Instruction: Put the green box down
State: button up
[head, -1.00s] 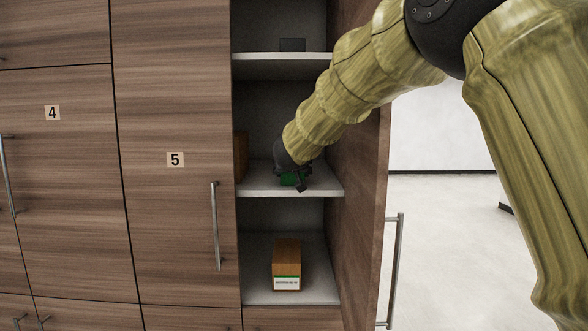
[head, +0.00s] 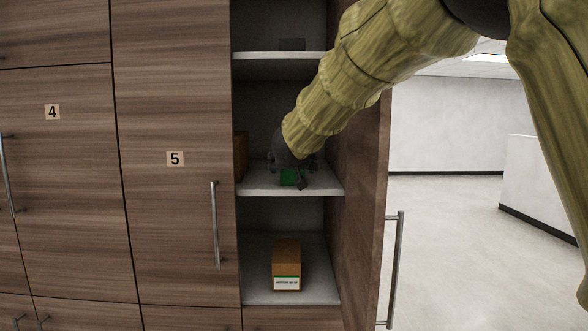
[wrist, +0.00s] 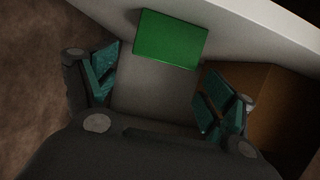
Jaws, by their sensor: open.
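The green box (head: 289,177) rests on the middle shelf (head: 322,188) of the open cabinet, near its front edge. In the wrist view the green box (wrist: 171,39) lies beyond my fingertips, with a strip of grey shelf between it and the palm.
A brown box (head: 241,156) stands at the left of the middle shelf; a brown box also shows close to the right finger in the wrist view (wrist: 275,105). A labelled cardboard box (head: 287,262) sits on the lower shelf. The open door (head: 362,200) bounds the right side.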

jog(key=v, duration=0.7)
jog(key=shift+s, duration=0.35)
jog(key=shift+r, duration=0.1)
